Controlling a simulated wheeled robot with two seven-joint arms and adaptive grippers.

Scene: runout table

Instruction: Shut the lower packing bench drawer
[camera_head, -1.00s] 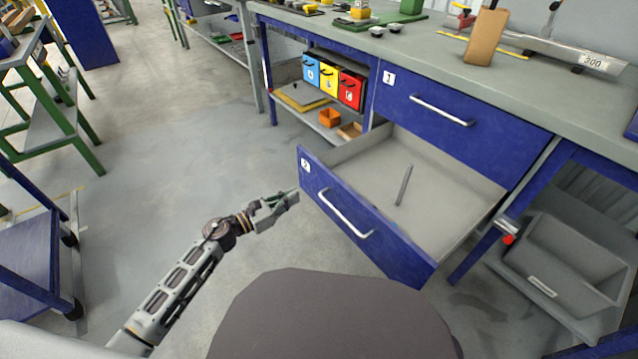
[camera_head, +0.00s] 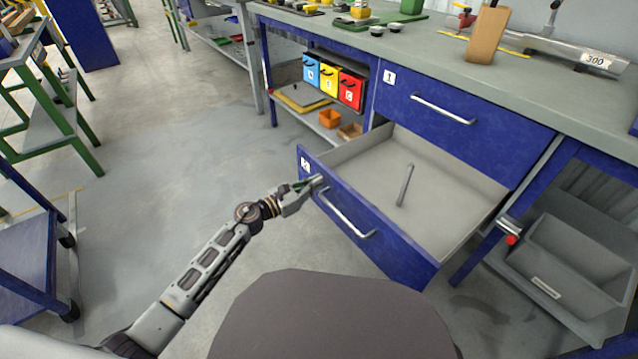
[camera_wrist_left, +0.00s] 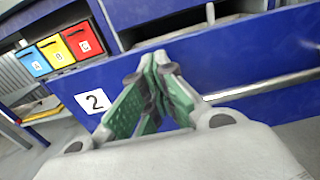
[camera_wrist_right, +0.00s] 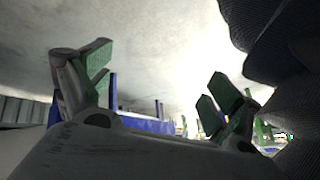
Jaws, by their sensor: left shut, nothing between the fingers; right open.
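The lower drawer (camera_head: 395,243) of the packing bench is blue, marked 2, and stands pulled well out. Its bar handle (camera_head: 346,213) is on the front, and a grey rod (camera_head: 405,185) lies inside. My left gripper (camera_head: 316,183) is at the left part of the drawer front, beside the handle's left end. In the left wrist view my left gripper (camera_wrist_left: 157,62) is shut and empty, its tips close to the blue front near the number 2 label (camera_wrist_left: 95,101). Whether it touches cannot be told. My right gripper (camera_wrist_right: 160,85) is open and empty, away from the drawer.
The upper drawer (camera_head: 450,110), marked 1, is shut above. A grey bin (camera_head: 575,255) stands on the right under the bench. Blue, yellow and red boxes (camera_head: 330,80) sit on a shelf at left. The floor (camera_head: 180,140) left of the drawer is clear.

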